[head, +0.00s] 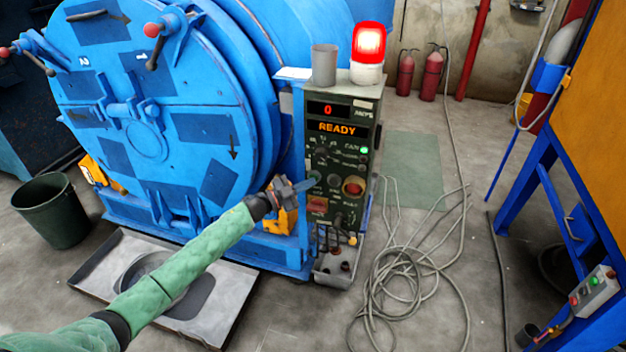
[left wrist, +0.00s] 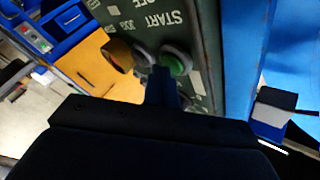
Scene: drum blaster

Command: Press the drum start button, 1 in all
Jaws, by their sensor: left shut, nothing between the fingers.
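The control panel (head: 340,135) stands at the right side of the blue drum machine (head: 150,110). Its displays read "0" and "READY". My left gripper (head: 312,180) is shut and empty, its tip at the left part of the panel. In the left wrist view the green start button (left wrist: 174,64), in a grey ring near the "START" label, sits just beyond the tip of my left gripper (left wrist: 163,80). The fingers hide part of the button, and I cannot tell whether they touch it. My right gripper is not in view.
A red lamp (head: 368,45) glows on top of the panel beside a grey cup (head: 324,65). A red knob (head: 353,187) sits right of my gripper. A metal tray (head: 225,305) and a green bucket (head: 50,212) are on the floor. Loose cables (head: 410,285) lie at right.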

